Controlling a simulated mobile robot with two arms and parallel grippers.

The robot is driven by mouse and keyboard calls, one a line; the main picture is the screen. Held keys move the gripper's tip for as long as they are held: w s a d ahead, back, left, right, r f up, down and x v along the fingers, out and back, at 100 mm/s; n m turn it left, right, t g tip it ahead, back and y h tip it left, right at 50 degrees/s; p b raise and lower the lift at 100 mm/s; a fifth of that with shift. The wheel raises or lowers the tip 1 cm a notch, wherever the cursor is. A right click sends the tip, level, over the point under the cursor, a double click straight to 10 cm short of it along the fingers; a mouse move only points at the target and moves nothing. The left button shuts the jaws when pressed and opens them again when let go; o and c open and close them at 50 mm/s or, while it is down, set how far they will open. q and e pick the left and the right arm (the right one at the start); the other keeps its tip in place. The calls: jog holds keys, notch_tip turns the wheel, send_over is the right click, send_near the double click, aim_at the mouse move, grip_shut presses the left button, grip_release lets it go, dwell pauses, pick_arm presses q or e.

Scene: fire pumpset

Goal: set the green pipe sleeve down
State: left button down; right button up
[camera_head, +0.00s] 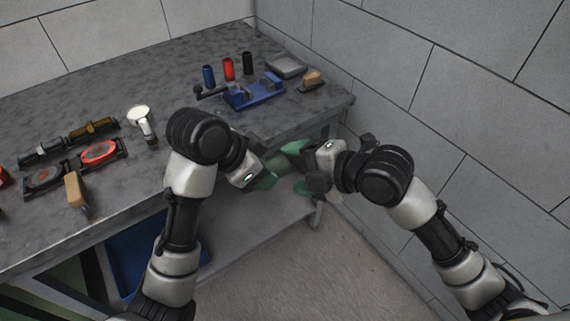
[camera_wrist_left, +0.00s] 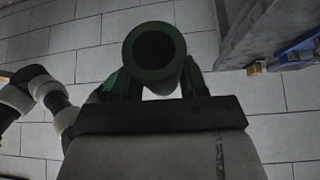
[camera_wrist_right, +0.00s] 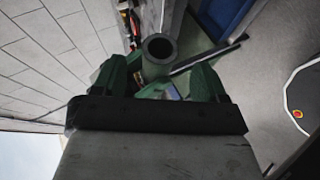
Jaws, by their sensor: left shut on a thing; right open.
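The green pipe sleeve (camera_head: 281,166) is in the air off the bench's front edge, between my two grippers, partly hidden in the head view. In the left wrist view its round open end (camera_wrist_left: 153,50) faces the camera between the green fingers. My left gripper (camera_head: 262,175) is shut on it. My right gripper (camera_head: 297,168) is open, with one green finger on each side of the sleeve's other end. In the right wrist view the sleeve (camera_wrist_right: 158,52) shows between and beyond the parted fingers; contact cannot be told.
The grey workbench (camera_head: 180,80) holds a blue vise-like fixture (camera_head: 255,93), blue, red and black cylinders (camera_head: 228,69), a grey tray (camera_head: 286,66) and a white-topped part (camera_head: 139,115). Tools lie at the left. A blue bin (camera_head: 135,255) is underneath. A tiled wall (camera_head: 460,90) stands at the right.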

aim_at(289, 167)
jog(key=shift+x, duration=2.1)
pick_arm(q)
jog(key=shift+r, duration=0.1)
pick_arm(e)
jog(key=c, duration=1.2)
pick_arm(q)
jog(key=c, duration=0.5)
grip_release()
pick_arm(e)
jog(key=shift+c, duration=0.6)
